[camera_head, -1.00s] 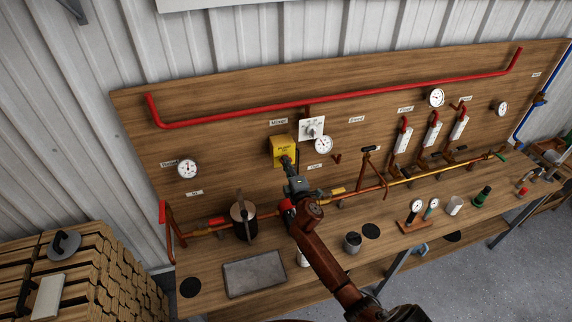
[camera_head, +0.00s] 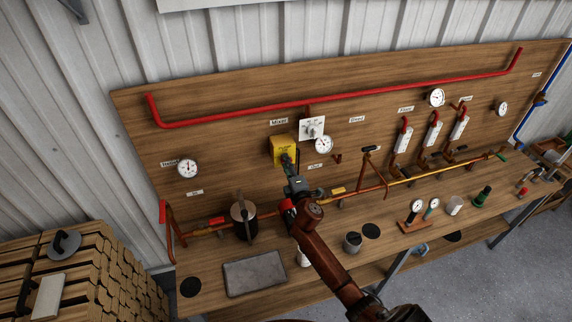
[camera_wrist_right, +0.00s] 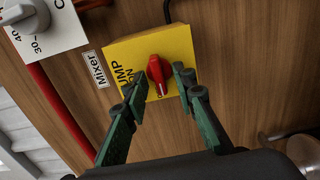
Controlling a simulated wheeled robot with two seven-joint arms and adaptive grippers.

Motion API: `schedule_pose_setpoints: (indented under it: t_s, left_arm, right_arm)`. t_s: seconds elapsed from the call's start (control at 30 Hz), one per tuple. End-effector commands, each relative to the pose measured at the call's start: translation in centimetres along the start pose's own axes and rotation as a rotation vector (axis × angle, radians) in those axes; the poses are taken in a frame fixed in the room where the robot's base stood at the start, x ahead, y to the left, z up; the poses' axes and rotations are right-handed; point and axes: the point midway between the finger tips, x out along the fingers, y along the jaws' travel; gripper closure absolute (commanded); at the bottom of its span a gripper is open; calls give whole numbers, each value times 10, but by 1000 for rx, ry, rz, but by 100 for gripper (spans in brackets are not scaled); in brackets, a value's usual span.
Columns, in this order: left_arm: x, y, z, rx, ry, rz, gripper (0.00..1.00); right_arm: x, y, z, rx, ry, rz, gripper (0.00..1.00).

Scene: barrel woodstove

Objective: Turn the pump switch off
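The pump switch is a yellow box (camera_head: 278,150) on the wooden backboard, below the Mixer label. In the right wrist view, the box (camera_wrist_right: 177,43) carries black lettering and a red knob (camera_wrist_right: 156,70). The knob's white mark points towards the bottom of the picture. My right gripper (camera_head: 287,161) is at the front of the box in the head view. In the right wrist view its green fingers (camera_wrist_right: 158,88) are spread, one on each side of the knob. The right-hand finger is close to the knob; contact is unclear. My left gripper is not in view.
A white dial plate (camera_head: 312,128) and a round gauge (camera_head: 324,144) sit just right of the box. A red pipe (camera_head: 340,94) runs above. Copper pipework (camera_head: 372,184) with valves runs along below, and a dark canister (camera_head: 244,220) stands on the bench at the left.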

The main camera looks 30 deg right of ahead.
Motion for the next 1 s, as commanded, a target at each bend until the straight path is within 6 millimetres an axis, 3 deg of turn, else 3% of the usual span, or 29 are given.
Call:
schedule_pose_setpoints:
  t_s: [0.37, 0.8, 1.0]
  left_arm:
    - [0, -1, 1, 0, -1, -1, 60]
    - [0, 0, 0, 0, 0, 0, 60]
    - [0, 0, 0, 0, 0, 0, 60]
  right_arm:
    - [-8, 0, 0, 1, 0, 1, 74]
    - [-91, 0, 0, 0, 0, -1, 74]
    - [-114, 0, 0, 1, 0, 0, 74]
